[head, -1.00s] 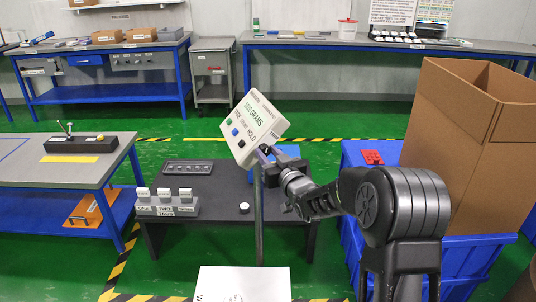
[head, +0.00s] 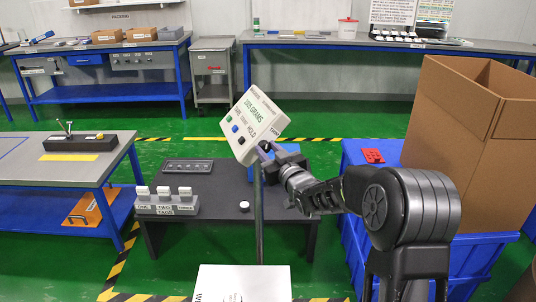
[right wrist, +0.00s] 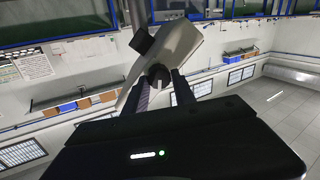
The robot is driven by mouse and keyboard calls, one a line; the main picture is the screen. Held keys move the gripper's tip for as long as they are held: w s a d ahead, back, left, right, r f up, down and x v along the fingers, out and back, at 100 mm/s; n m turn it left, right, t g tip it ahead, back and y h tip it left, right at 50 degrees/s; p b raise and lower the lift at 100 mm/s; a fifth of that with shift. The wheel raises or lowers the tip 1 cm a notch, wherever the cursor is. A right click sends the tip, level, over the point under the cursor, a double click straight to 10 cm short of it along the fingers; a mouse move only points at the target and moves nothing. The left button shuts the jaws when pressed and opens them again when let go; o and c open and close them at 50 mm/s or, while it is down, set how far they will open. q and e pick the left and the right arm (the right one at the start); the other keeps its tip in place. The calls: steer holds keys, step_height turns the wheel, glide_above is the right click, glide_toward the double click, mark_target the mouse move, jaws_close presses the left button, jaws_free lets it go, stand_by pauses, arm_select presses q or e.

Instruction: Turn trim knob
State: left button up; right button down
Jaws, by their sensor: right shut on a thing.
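The white indicator box (head: 258,124) stands tilted on a grey post, with a green display reading in grams and several coloured buttons on its face. My right gripper (head: 268,154) is at the box's lower right side. In the right wrist view the dark round trim knob (right wrist: 158,78) sticks out of the box's side (right wrist: 170,48), between the two fingers of my right gripper (right wrist: 160,88), which is shut on it. In the head view the gripper hides the knob. My left gripper is not in view.
A low dark table (head: 215,185) below holds a rack of tags (head: 167,201), a grey tray (head: 188,166) and a small white disc. A cardboard box (head: 465,140) stands at the right on a blue container (head: 385,155). A white-topped box (head: 243,283) is in front.

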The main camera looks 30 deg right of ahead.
steer(key=n+b, duration=0.3)
steer(key=shift+f+b, duration=0.15)
steer(key=shift+b, duration=0.15)
steer(key=shift+n+b, duration=0.55)
steer(key=shift+n, duration=0.15)
steer(key=shift+r, duration=0.2)
steer(key=c, duration=1.1)
jaws_free()
steer(key=shift+o, duration=0.2)
steer(key=s, duration=0.7)
steer(key=shift+s+a, duration=0.15)
steer(key=shift+s, duration=0.25)
